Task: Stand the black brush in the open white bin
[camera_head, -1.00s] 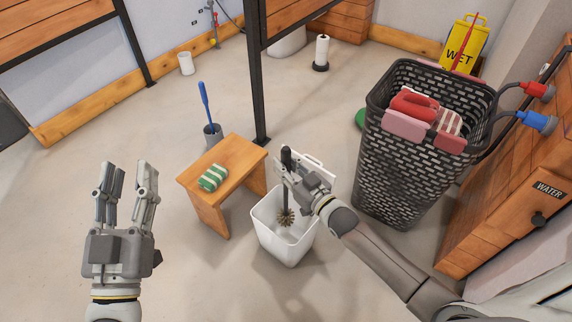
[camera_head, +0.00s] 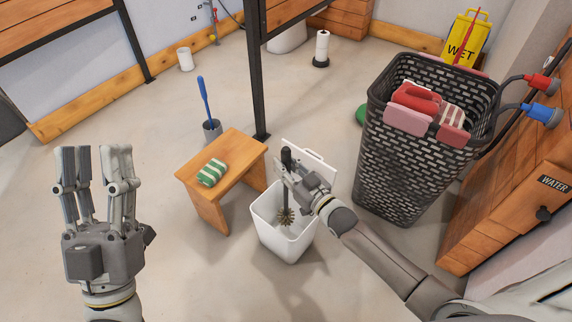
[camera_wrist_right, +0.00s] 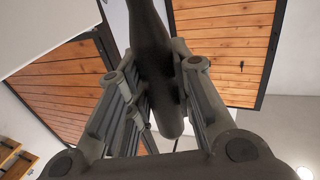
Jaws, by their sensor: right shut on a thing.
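The open white bin (camera_head: 272,236) stands on the floor at the centre of the head view, its lid (camera_head: 316,162) raised behind it. My right gripper (camera_head: 289,180) is over the bin, shut on the black brush (camera_head: 286,158). The brush is roughly upright, its handle up and its round bristle head inside the bin opening. I cannot tell whether the bristles touch the bin floor. The right wrist view shows the dark handle (camera_wrist_right: 155,60) between the fingers. My left gripper (camera_head: 92,160) is open and empty over bare floor at the left.
A wooden stool (camera_head: 235,155) with a green striped sponge (camera_head: 211,172) stands left of the bin. A blue-handled brush (camera_head: 204,95) in a grey holder stands behind it. A tall dark basket (camera_head: 390,165) with cloths is to the right. A black post (camera_head: 254,80) rises behind.

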